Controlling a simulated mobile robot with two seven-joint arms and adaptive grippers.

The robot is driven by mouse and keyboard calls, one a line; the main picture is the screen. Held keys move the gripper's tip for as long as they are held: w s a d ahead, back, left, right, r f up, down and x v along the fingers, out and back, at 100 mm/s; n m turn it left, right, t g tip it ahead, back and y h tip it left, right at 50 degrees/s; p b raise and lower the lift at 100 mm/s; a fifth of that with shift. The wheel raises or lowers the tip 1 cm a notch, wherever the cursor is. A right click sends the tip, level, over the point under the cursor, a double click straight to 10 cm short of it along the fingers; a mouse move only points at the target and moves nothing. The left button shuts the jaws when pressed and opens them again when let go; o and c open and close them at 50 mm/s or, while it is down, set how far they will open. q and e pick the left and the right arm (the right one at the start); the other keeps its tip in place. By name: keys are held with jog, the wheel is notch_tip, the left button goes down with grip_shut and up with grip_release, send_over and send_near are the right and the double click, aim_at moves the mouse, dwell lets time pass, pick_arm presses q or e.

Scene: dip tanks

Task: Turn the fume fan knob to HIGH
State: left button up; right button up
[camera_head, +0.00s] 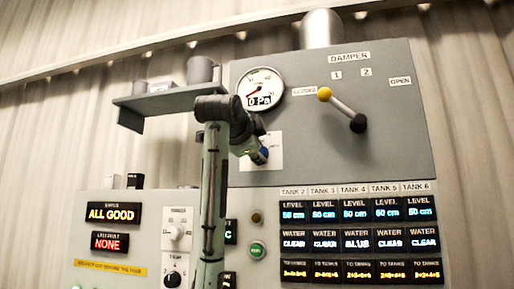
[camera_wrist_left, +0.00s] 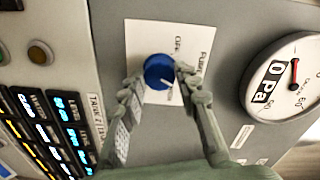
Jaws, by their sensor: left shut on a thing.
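The fume fan knob (camera_wrist_left: 158,70) is a round blue knob on a white label plate (camera_wrist_left: 190,42) on the grey panel. Its white pointer line faces the lower right in the left wrist view. The label lettering is partly covered and too small to read fully. My left gripper (camera_wrist_left: 160,78) is shut on the knob, one fingertip on each side of it. My right gripper is not in view.
A pressure gauge (camera_head: 261,88) reading 0 Pa sits above the knob. A damper lever (camera_head: 342,106) with a yellow ball is to the right. Tank displays (camera_head: 355,240) are below. A shelf (camera_head: 165,103) with cups sticks out at upper left.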

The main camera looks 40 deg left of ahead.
pick_arm(q)
jog(key=shift+d+f+m+p, duration=0.1)
jog(key=shift+m+p, duration=0.7)
jog(key=shift+m, duration=2.3)
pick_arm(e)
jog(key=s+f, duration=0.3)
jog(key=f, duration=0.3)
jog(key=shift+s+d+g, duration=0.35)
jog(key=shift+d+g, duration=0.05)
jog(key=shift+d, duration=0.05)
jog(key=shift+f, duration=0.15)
pick_arm(q)
jog(key=o, duration=1.2)
jog(key=shift+c, duration=0.2)
jog(key=v, duration=1.2)
